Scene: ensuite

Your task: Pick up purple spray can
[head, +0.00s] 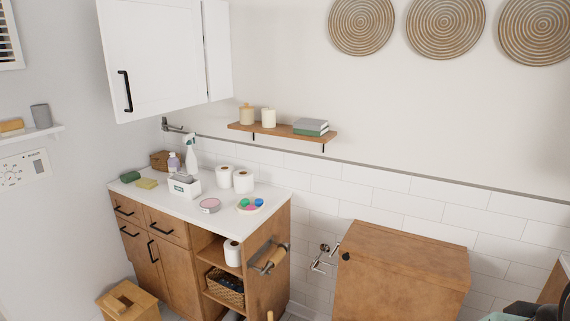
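A small pale purple container (173,163) stands upright near the back left of the white countertop (145,199). It is the only purple can-like thing that I see, but it is too small to tell whether it is a spray can. A taller white spray bottle (191,157) stands just right of it. A white box with a label (184,186) stands in front and may hide its lower part. I cannot make out my gripper in the head view.
Toilet rolls (243,181), a pink round tin (210,205), a dish of coloured pieces (249,206), sponges (147,184) and a brown basket (160,160) share the counter. A white wall cabinet (160,60) hangs above. An unidentified dark shape (525,310) is at bottom right.

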